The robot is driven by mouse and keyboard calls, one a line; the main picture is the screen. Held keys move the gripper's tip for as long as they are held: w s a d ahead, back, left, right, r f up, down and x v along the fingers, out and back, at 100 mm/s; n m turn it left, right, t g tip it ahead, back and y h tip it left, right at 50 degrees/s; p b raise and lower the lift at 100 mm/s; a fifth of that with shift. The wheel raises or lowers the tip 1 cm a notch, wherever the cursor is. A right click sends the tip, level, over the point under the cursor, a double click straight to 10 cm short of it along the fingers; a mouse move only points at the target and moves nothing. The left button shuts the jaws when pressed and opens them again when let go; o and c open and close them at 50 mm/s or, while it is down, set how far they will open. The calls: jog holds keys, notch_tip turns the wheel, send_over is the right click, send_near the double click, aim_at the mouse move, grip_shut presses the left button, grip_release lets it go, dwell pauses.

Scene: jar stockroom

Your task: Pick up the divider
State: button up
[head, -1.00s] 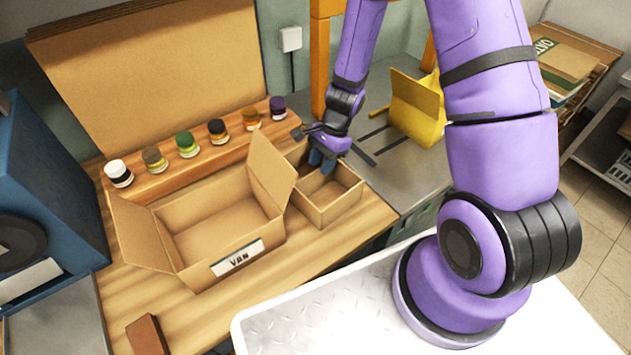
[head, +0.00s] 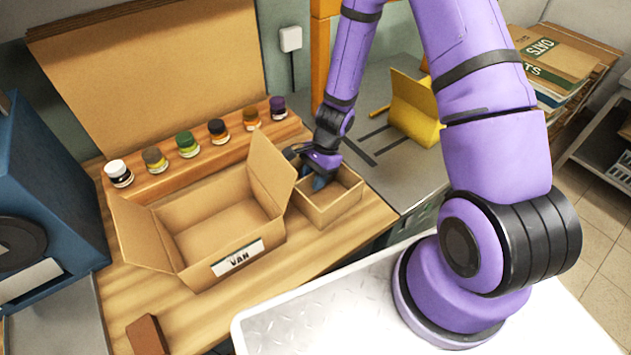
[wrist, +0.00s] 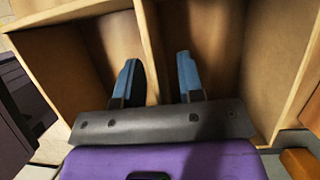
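The divider (wrist: 149,45) is a thin tan upright panel across the inside of the small open box (head: 335,211), parting it into two compartments. In the wrist view it runs down between the two blue fingertips of my gripper (wrist: 158,80). My gripper is open, with one finger on each side of the divider; the left finger looks closer to it than the right. In the head view my gripper (head: 320,180) reaches down into the small box, and the arm and fingers hide most of the divider.
An open cardboard carton (head: 215,220) labelled VAN stands just left of the small box, its right flap raised near my gripper. Several jars stand on a wooden ledge (head: 200,167) behind. The front of the wooden bench is mostly clear.

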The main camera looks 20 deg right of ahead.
jog(key=shift+f, duration=0.1)
grip_shut()
